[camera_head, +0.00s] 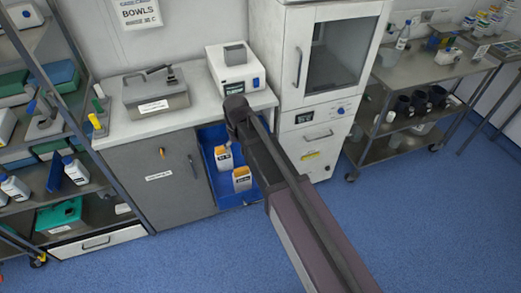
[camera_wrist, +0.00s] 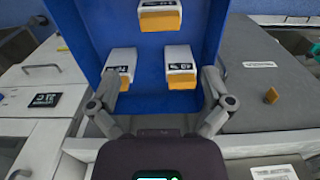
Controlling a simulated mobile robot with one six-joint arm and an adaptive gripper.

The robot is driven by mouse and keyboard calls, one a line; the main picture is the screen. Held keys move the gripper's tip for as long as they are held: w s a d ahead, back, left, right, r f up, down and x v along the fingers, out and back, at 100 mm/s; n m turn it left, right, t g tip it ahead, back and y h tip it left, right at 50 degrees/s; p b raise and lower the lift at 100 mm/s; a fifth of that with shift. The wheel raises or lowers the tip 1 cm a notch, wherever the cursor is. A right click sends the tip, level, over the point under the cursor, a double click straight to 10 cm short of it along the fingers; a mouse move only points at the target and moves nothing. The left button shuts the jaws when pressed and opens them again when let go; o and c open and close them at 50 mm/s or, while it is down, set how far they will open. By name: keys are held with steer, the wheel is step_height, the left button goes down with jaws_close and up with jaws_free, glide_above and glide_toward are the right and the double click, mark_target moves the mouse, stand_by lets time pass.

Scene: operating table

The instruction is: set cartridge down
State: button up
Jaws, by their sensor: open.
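Three white cartridges with orange ends and dark labels are in a blue bin. In the wrist view they are the far cartridge (camera_wrist: 160,16), the left cartridge (camera_wrist: 121,62) and the right cartridge (camera_wrist: 180,64). The head view shows two of them (camera_head: 223,158) (camera_head: 242,179); my arm seems to hide the third. My gripper (camera_wrist: 158,84) is open, its fingers spread wide with nothing held between them. Its fingertips appear near the outer sides of the left and right cartridges; contact cannot be told. In the head view its fingers are hidden behind my wrist.
The blue bin (camera_head: 212,192) sits low, between a grey cabinet (camera_head: 158,181) and a white cabinet with a glass door (camera_head: 306,150). A counter above holds a steel box (camera_head: 155,96) and a white device (camera_head: 235,72). Shelving stands left. Blue floor in front is clear.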

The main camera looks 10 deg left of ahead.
steer(key=s+d+m, duration=0.2)
steer(key=d+m, duration=0.1)
steer(key=d, duration=1.5)
steer(key=s+d+m, duration=0.3)
steer(key=d, duration=1.6)
steer(key=shift+d, duration=0.15)
